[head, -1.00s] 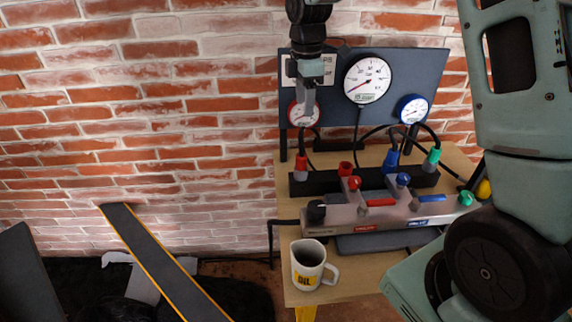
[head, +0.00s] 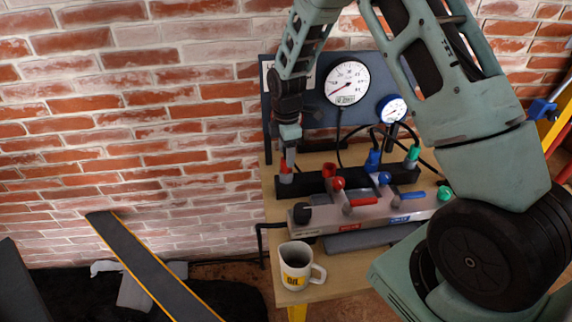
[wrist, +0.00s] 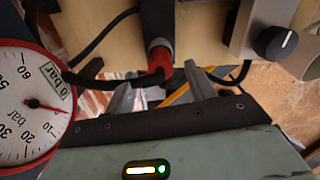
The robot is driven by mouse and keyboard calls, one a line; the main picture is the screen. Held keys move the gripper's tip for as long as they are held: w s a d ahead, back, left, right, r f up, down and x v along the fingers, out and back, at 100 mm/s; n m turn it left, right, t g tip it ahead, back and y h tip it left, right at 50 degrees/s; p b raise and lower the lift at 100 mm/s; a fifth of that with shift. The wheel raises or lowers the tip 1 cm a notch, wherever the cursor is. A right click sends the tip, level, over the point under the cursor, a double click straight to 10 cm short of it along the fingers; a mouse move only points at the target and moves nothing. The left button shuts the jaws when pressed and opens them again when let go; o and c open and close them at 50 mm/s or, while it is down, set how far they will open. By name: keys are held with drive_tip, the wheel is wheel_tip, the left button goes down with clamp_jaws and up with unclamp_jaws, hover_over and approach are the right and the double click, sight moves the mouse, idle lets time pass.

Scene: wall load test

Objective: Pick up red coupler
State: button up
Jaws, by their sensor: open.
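The red coupler (head: 285,177) sits at the left end of the black holder bar, partly hidden by my gripper in the head view. My gripper (head: 289,160) is right above it, pointing down. In the wrist view the red coupler (wrist: 160,56) shows near the middle, with a black hose curving by it. The fingers of my gripper (wrist: 161,92) are apart, one on each side of the coupler in that picture. I cannot tell whether they touch it.
A grey manifold (head: 370,211) with red and blue knobs lies in front of the black holder bar (head: 402,176). Blue (head: 373,160) and green (head: 413,154) couplers stand farther right. A panel with gauges (head: 347,84) rises behind. A mug (head: 296,270) stands on the table's front left.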

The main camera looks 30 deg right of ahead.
drive_tip(key=shift+f, duration=1.35)
drive_tip(key=c, duration=1.1)
wheel_tip(320, 180, up, 10)
drive_tip(key=shift+r+b, duration=0.1)
drive_tip(key=shift+b, duration=0.7)
